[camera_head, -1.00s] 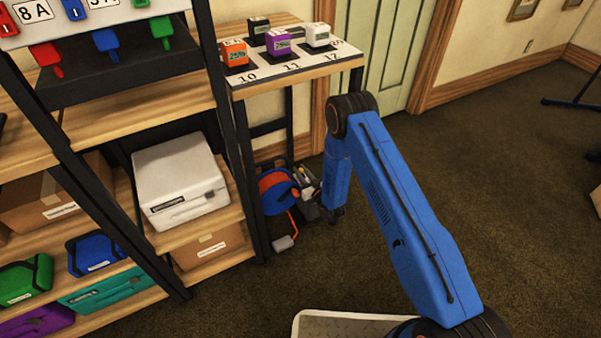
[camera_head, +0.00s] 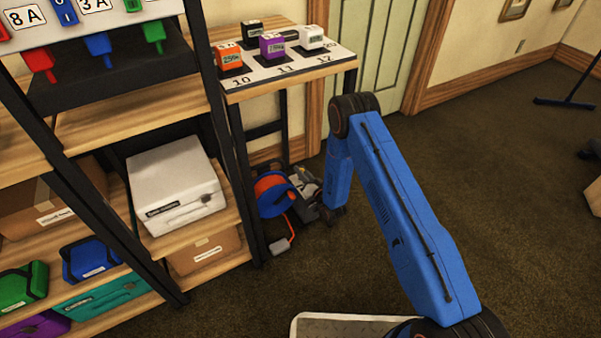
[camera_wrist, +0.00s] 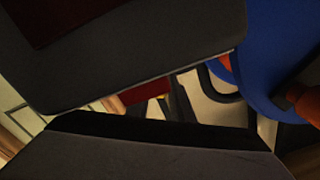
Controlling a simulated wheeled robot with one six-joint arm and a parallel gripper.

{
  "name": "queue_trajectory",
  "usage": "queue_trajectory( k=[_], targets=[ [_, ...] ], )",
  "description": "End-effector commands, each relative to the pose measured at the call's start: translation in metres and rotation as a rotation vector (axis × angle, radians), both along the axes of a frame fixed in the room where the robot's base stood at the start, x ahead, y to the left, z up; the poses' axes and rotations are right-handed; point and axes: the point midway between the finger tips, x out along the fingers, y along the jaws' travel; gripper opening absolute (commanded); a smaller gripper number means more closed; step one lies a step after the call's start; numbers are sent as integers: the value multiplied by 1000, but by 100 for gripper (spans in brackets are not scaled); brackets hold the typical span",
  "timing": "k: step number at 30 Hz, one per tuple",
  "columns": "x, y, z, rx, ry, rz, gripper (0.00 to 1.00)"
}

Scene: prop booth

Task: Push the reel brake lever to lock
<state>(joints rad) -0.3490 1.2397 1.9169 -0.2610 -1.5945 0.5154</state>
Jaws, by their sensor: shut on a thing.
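The cable reel (camera_head: 273,195), with a blue rim and orange cable, stands low on the floor beside the shelf, under the small numbered table. In the wrist view its blue disc (camera_wrist: 262,45) fills the upper right, with an orange knob (camera_wrist: 304,102). My gripper (camera_head: 333,216) is low, just right of the reel and its grey frame. In the wrist view my gripper's dark fingers (camera_wrist: 150,100) are close together, shut on what I take to be the reel brake lever. The lever is mostly hidden by the fingers, so its angle cannot be told.
The small table (camera_head: 290,75) with labelled cubes stands above the reel, its dark legs close by. The shelf (camera_head: 135,125) with a white case (camera_head: 175,190) is to the left. An orange cord ends in a plug (camera_head: 280,247) on the floor.

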Motion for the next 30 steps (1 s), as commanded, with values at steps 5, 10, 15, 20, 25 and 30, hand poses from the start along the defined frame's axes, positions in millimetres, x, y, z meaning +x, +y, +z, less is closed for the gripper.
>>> queue_trajectory(
  k=[5,10,15,20,25,30],
  targets=[
    [0,-1,-1,2,3,0,0],
    [0,-1,-1,2,3,0,0],
    [0,-1,-1,1,2,-1,28],
    [0,0,0,2,1,0,28],
    [0,0,8,2,1,0,28],
    [0,0,32,2,-1,0,28]
  ],
)
